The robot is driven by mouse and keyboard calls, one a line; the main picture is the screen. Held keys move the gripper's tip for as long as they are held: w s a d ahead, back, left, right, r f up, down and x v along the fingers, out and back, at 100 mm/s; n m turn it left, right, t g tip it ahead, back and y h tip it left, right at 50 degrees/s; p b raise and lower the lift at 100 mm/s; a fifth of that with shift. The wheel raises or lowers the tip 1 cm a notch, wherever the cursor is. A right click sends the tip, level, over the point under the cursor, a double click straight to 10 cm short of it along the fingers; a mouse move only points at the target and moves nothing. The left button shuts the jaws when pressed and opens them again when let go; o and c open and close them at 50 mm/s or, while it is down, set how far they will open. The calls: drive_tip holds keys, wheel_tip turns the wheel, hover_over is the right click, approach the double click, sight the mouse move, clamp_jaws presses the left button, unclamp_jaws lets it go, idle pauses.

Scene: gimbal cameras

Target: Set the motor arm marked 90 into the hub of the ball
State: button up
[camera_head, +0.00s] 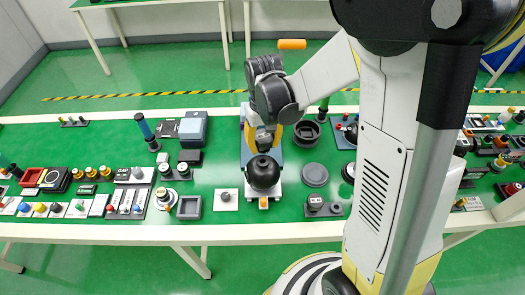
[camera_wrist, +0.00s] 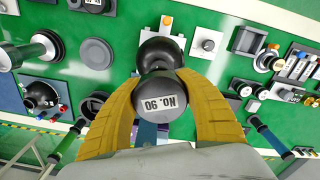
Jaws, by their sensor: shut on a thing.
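The motor arm, a dark grey part labelled NO. 90 (camera_wrist: 158,100), is held between the curved yellow fingers of my gripper (camera_wrist: 160,80) in the wrist view. In the head view my gripper (camera_head: 265,140) points down just above and behind the black ball (camera_head: 263,175). The ball sits on a white stand with an orange knob at its front. In the wrist view the ball (camera_wrist: 160,50) shows just beyond the held part and overlaps it. The hub is hidden, and I cannot tell whether the part touches the ball.
Right of the ball lie a grey disc (camera_head: 315,175) and a black holder (camera_head: 323,210) with a labelled grey part. A white square plate (camera_head: 227,199) and a grey square tray (camera_head: 189,207) lie to its left.

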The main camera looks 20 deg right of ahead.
sight(263, 152)
drive_tip(key=shift+w+d+r, duration=0.1)
drive_tip(key=shift+w+r, duration=0.25)
drive_tip(key=shift+w, duration=0.45)
drive_tip(key=shift+s+f+b, duration=0.25)
drive_tip(key=shift+f+b, duration=0.25)
drive_tip(key=shift+f, duration=0.25)
drive_tip(key=shift+f+b, duration=0.95)
drive_tip(key=shift+f, duration=0.5)
drive_tip(key=shift+f+b, duration=0.75)
drive_tip(key=shift+f, duration=0.05)
drive_tip(key=shift+f+b, duration=1.2)
drive_tip(key=shift+b, duration=0.25)
drive_tip(key=o, duration=1.4)
